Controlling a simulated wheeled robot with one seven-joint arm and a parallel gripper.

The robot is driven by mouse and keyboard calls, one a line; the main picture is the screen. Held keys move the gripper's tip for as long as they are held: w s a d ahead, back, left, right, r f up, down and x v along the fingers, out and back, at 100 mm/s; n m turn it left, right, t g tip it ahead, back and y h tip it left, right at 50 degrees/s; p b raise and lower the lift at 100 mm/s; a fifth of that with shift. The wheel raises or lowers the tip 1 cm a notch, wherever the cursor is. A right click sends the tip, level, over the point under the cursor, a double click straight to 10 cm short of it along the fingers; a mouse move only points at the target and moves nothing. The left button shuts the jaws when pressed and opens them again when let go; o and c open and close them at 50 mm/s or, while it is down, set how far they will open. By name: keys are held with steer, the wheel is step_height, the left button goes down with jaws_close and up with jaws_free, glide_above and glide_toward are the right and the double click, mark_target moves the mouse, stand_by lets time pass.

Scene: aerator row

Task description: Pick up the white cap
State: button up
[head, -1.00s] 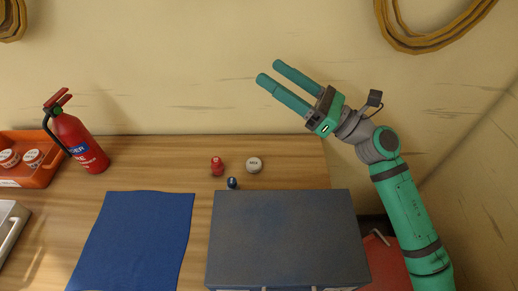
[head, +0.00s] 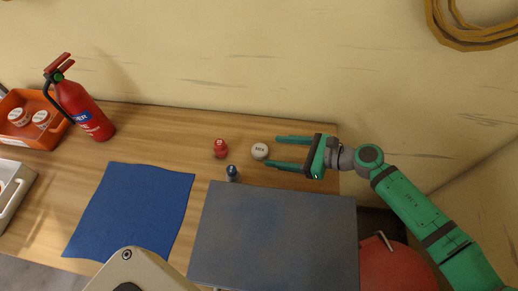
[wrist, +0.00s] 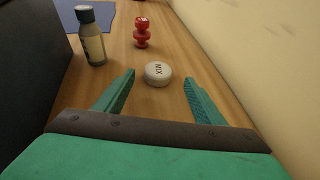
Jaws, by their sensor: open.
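The white cap (head: 260,151) is a small round disc with dark lettering, lying on the wooden table near its back edge. In the wrist view the cap (wrist: 158,74) reads "MIX" and lies ahead of the fingertips, roughly centred between them. My gripper (head: 277,152) comes in from the right, low over the table, and is open. Its two green fingers also show in the wrist view (wrist: 160,77), with bare table between them. The fingers do not appear to touch the cap.
A red knobbed piece (head: 220,148) and a small bottle (wrist: 91,35) stand beyond the cap. A grey-blue case (head: 275,235) is in front, a blue cloth (head: 130,210) at left. A fire extinguisher (head: 82,108) and an orange bin (head: 30,138) stand farther left. The wall is close behind.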

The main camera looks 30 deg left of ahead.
mark_target(262, 150)
steer(key=x, duration=0.4)
steer(key=shift+s+a+f, duration=0.1)
steer(key=shift+s, duration=0.2)
steer(key=shift+a+f, duration=0.2)
steer(key=shift+a, duration=0.25)
steer(key=shift+w, duration=0.15)
steer(key=c, duration=0.8)
steer(key=shift+a, duration=0.15)
steer(key=c, duration=0.4)
steer(key=shift+o, duration=0.2)
